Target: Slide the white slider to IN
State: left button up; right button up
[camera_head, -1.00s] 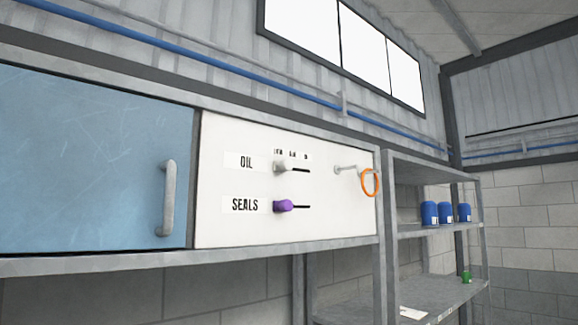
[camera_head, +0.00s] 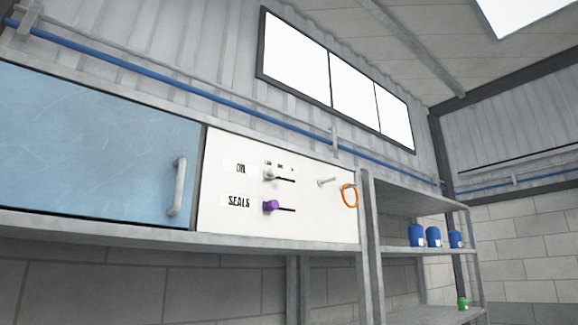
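The white slider (camera_head: 268,175) is a small pale knob at the left end of its dark slot on the white panel (camera_head: 225,145). It is in the upper row, beside the OIL label (camera_head: 240,169). Small markings above its slot are too small to read. A purple slider (camera_head: 271,207) sits below it, at the left end of its own slot beside the SEALS label (camera_head: 239,202). Neither of my grippers shows in the head view.
A blue door (camera_head: 90,150) with a grey handle (camera_head: 178,187) adjoins the panel's left side. An orange ring (camera_head: 349,195) hangs by a peg (camera_head: 327,182) at the panel's right. A grey shelf (camera_head: 415,250) at right holds blue containers (camera_head: 433,237) and a green item (camera_head: 462,303).

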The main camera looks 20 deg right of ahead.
aim_at(273, 172)
jog(key=z, duration=0.7)
jog(key=i, duration=0.8)
jog(key=u, duration=0.55)
